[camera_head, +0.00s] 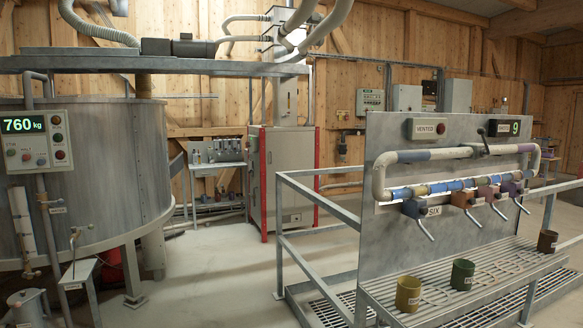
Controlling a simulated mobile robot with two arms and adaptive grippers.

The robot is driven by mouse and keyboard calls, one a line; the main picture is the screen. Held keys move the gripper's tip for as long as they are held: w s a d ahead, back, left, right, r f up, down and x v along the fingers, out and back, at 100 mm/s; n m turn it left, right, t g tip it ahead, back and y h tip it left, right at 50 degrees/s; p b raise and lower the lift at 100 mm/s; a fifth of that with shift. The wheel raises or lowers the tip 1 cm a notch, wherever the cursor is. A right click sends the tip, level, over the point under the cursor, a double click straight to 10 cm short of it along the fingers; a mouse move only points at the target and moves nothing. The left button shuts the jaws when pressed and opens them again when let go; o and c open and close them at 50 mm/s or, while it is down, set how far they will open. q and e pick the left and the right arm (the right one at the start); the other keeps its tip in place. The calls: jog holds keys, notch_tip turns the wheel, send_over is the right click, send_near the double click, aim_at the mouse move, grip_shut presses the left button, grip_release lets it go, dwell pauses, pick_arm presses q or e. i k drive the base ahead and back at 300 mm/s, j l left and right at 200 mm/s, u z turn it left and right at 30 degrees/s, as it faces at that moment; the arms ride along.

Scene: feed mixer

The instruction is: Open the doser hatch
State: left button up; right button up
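No part that I can surely name as the doser hatch shows in the head view. A tall grey cabinet with red edges (287,182) stands at the back centre, its front panel closed. Pipes and hoses run into the metal column (286,85) above it. I cannot tell whether any of these carries the hatch. Neither of my grippers is in view.
A large round tank (110,165) with a "760 kg" control box (38,140) fills the left. A valve panel (440,240) with several levers stands on the right, above a slatted bench (470,275) holding cups. The centre floor (215,275) is clear.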

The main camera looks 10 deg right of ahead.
aim_at(285, 151)
jog(key=i+u, duration=0.25)
jog(key=i, duration=2.1)
jog(key=i+z, duration=0.15)
jog(key=i, duration=0.55)
jog(key=i+z, duration=0.1)
jog(key=i, duration=0.55)
jog(key=i+j+z, duration=0.15)
jog(key=i, duration=0.55)
jog(key=i+j+z, duration=0.15)
jog(key=i, duration=0.5)
